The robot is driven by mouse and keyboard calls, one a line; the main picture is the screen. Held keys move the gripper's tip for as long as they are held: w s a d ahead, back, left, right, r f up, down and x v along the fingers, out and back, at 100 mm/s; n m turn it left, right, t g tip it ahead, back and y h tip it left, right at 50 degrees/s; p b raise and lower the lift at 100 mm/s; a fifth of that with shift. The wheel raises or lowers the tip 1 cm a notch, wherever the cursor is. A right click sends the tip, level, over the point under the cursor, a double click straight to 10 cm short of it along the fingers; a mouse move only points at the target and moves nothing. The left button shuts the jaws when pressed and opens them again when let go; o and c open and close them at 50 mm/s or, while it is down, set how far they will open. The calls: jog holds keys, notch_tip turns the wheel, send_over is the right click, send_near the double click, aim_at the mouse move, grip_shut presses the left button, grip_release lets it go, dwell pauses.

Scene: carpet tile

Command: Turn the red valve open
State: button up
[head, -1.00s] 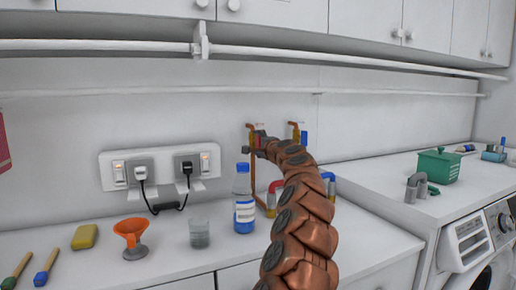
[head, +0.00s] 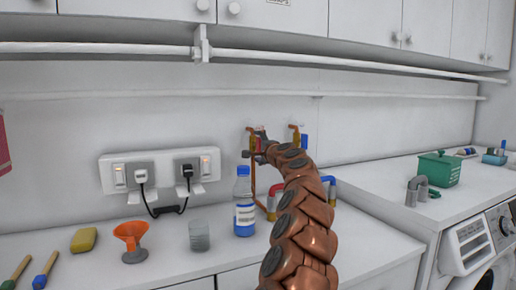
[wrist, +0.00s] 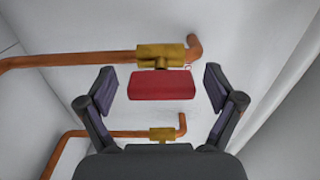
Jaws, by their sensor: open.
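The red valve handle (wrist: 161,86) is a flat red block under a brass valve body (wrist: 160,55) on a copper pipe in the wrist view. My gripper (wrist: 159,82) is open, with one dark finger on each side of the handle and a visible gap on both sides. No contact shows. In the head view my gripper (head: 260,147) is at the wall by the left copper pipe, and it mostly hides the red handle. A second brass valve (wrist: 163,134) shows lower in the wrist view, its handle largely hidden by my gripper.
A blue handle (head: 304,141) is on the right-hand pipe close to my arm. A blue-labelled bottle (head: 244,212) stands on the counter just left of my arm. A glass (head: 199,236), an orange funnel (head: 131,238) and plugged sockets (head: 160,171) are farther left.

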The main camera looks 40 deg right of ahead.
jog(key=shift+s, duration=0.1)
jog(key=shift+s+r, duration=0.15)
jog(key=shift+s, duration=0.25)
jog(key=v, duration=0.5)
jog(key=shift+a, duration=0.2)
send_near(259, 147)
jog(key=shift+s+a, duration=0.1)
jog(key=shift+s, duration=0.3)
dwell(0.5)
dwell(0.6)
